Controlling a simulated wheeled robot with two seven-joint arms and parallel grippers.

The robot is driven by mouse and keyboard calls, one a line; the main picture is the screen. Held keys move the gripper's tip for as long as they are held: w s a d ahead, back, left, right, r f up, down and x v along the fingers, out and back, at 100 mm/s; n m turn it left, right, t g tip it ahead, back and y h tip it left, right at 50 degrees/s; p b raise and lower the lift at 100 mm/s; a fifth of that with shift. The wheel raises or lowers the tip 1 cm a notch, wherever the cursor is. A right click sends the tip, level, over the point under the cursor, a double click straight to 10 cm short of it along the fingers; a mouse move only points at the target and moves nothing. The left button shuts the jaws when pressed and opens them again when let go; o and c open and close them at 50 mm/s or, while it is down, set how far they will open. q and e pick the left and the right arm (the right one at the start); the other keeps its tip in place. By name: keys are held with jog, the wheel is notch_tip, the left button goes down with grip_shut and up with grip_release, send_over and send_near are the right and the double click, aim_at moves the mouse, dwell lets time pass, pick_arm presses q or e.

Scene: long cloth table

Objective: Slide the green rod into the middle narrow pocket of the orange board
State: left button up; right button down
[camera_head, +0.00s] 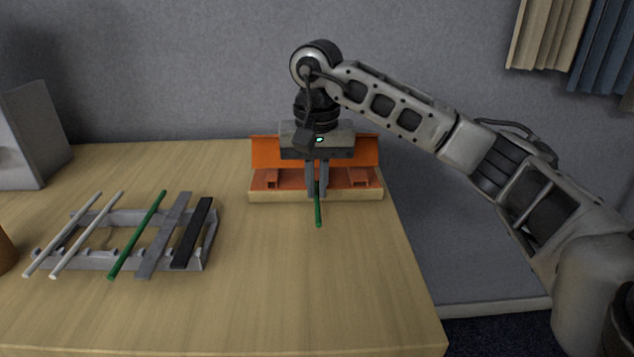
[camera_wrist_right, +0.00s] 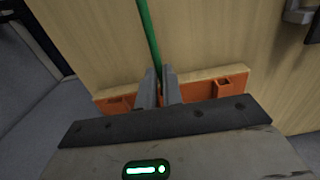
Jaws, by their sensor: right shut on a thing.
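The orange board (camera_head: 265,152) stands at the back right of the table on a pale wooden base (camera_head: 270,196). It also shows in the right wrist view (camera_wrist_right: 231,84), partly hidden by the gripper. My right gripper (camera_head: 317,193) is in front of the board's middle, pointing down, shut on a green rod (camera_head: 319,214). The rod sticks out toward the front of the table; in the right wrist view it runs up and away (camera_wrist_right: 148,35) from the fingers. The gripper hides the rod's far end and the middle pocket, so I cannot tell whether the rod is inside it. My left gripper is not in view.
A grey rack (camera_head: 98,262) at the left holds two pale rods, another green rod (camera_head: 137,234), a grey strip (camera_head: 164,236) and a black strip (camera_head: 193,232). A grey object (camera_head: 30,135) stands at the back left. The table between rack and board is clear.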

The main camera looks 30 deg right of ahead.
aim_at(317, 185)
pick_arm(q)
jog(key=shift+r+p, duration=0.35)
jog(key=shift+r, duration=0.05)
pick_arm(e)
jog(key=shift+w+d, duration=0.3)
jog(key=shift+w, duration=0.2)
jog(key=shift+w+d, duration=0.3)
jog(key=shift+w, duration=0.2)
jog(key=c, duration=1.5)
grip_release()
jog(key=shift+d, duration=0.1)
pick_arm(q)
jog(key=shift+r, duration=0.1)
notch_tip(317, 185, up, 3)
jog(key=p, duration=0.4)
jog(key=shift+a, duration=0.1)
pick_arm(e)
notch_tip(317, 185, up, 16)
